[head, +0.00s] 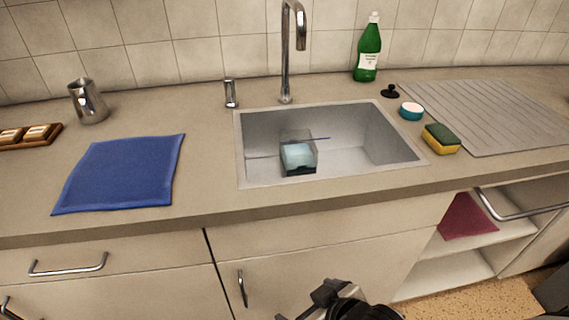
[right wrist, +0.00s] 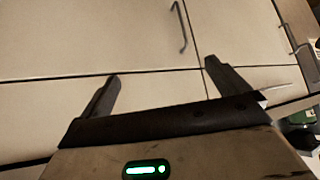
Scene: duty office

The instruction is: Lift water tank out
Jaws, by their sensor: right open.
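The water tank (head: 298,155) is a small clear box with a dark base and pale blue water inside. It stands in the sink basin (head: 345,158), left of the middle, near the front wall. My right gripper (head: 318,298) is low in front of the cabinet doors, below the counter edge and well away from the tank. In the right wrist view my right gripper (right wrist: 160,75) has its two fingers wide apart with nothing between them, facing the cabinet fronts. My left gripper is not in view.
The tap (head: 287,60) rises behind the sink. A blue cloth (head: 120,173) lies left of it, with a metal jug (head: 88,101) behind. A sponge (head: 441,139), a round tub (head: 411,111) and a green bottle (head: 368,50) are to the right. The counter's front edge lies between gripper and sink.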

